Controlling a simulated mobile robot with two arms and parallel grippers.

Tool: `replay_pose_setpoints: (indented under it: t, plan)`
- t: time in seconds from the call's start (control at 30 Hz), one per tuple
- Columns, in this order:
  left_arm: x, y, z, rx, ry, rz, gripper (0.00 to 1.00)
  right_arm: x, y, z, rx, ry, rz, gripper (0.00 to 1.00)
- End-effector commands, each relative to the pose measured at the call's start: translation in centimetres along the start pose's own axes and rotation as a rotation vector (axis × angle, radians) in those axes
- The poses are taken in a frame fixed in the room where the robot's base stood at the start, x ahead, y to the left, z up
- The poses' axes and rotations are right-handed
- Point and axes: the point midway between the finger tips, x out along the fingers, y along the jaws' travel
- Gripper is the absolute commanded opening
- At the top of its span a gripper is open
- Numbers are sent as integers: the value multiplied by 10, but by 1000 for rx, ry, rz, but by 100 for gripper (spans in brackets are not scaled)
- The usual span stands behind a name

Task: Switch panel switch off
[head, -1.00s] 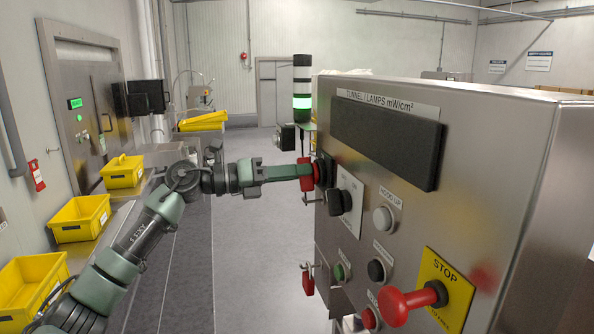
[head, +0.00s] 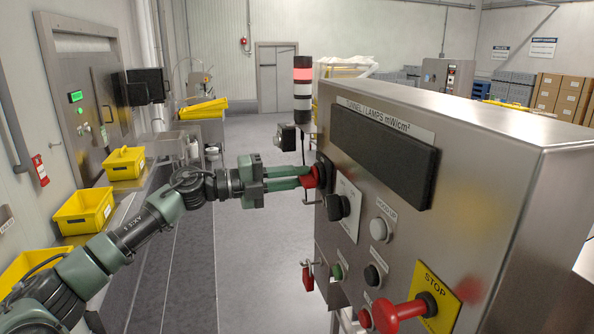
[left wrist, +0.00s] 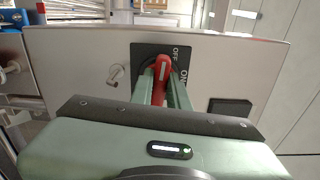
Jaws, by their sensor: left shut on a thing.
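In the left wrist view the red handle (left wrist: 162,70) stands between the two fingers on a black plate (left wrist: 146,53) with OFF and ON markings. The handle bears a white mark near the OFF side; its exact setting is hard to tell, as the fingers cover part of it. My right gripper is not in view.
The panel also has a black knob (head: 338,207), a red STOP button (head: 398,315) and several smaller buttons. The display (head: 385,155) is dark. A stack light (head: 302,85) behind shows red on top. Yellow bins (head: 84,212) stand along the left; the floor between is clear.

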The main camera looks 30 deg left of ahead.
Motion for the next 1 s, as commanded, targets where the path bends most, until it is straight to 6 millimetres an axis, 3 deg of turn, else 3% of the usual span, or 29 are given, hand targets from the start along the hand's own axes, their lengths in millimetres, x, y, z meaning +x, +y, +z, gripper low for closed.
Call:
replay_pose_setpoints:
  t: [0.3,0.8,0.83,0.9,1.0]
  plan:
    - [-1,-2,2,-107,-7,-5,0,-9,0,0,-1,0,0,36]
    - [-1,-2,2,-125,-7,-5,0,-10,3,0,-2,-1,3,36]
    - [-1,-2,2,-125,-7,-5,19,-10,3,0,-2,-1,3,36]
    - [-1,-1,2,-124,-6,-5,38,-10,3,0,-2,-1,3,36]
    - [0,-1,1,-124,-4,-4,38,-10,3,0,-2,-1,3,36]
